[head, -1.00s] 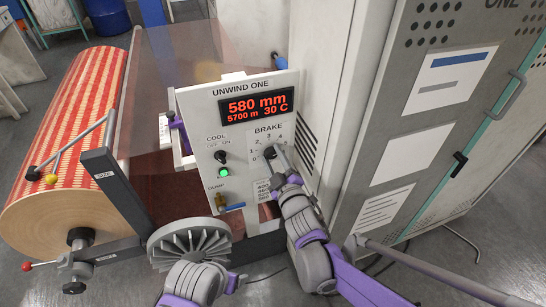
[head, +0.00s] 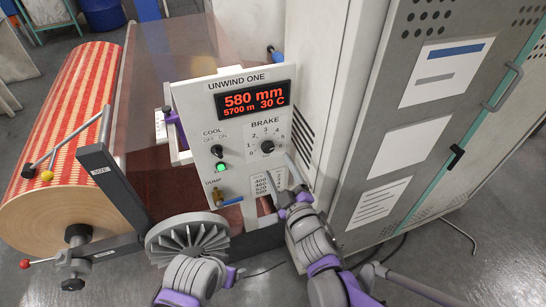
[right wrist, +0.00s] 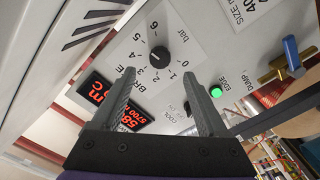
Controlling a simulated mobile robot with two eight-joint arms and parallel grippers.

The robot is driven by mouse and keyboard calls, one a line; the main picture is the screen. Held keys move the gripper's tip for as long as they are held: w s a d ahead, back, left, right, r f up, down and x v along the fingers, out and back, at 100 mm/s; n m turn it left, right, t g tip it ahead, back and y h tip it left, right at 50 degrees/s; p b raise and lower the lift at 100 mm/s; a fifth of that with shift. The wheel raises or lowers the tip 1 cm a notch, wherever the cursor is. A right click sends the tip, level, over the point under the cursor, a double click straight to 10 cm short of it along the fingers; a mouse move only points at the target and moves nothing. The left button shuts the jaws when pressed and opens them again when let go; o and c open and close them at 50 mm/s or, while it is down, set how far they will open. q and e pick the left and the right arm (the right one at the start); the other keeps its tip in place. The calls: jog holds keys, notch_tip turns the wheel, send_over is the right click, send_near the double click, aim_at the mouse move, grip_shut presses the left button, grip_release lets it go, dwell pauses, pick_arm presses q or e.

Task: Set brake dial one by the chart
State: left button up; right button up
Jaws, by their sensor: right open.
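Brake dial one is a black knob (head: 267,147) on the white UNWIND ONE panel (head: 190,99), with a scale starting at 0. It also shows in the right wrist view (right wrist: 158,58), just beyond the fingertips. I cannot read its pointer surely. The chart (head: 261,188) below it lists sizes 400, 460, 520, 580; my right gripper partly hides its other column. The red display (head: 256,99) reads 580 mm, 5700 m, 30 C. My right gripper (head: 281,178) is open and empty, below and right of the dial; its two fingers (right wrist: 158,76) stand apart, clear of the knob.
The COOL switch (head: 217,151), a lit green button (head: 222,168) and the brass DUMP valve (head: 217,196) are left of the dial. A finned wheel (head: 188,241) stands below. A striped roll (head: 68,130) is at left, a grey cabinet (head: 385,150) at right.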

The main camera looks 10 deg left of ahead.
jog(key=v, duration=0.3)
jog(key=shift+s+d, duration=0.15)
jog(key=shift+s, duration=0.05)
dwell(0.4)
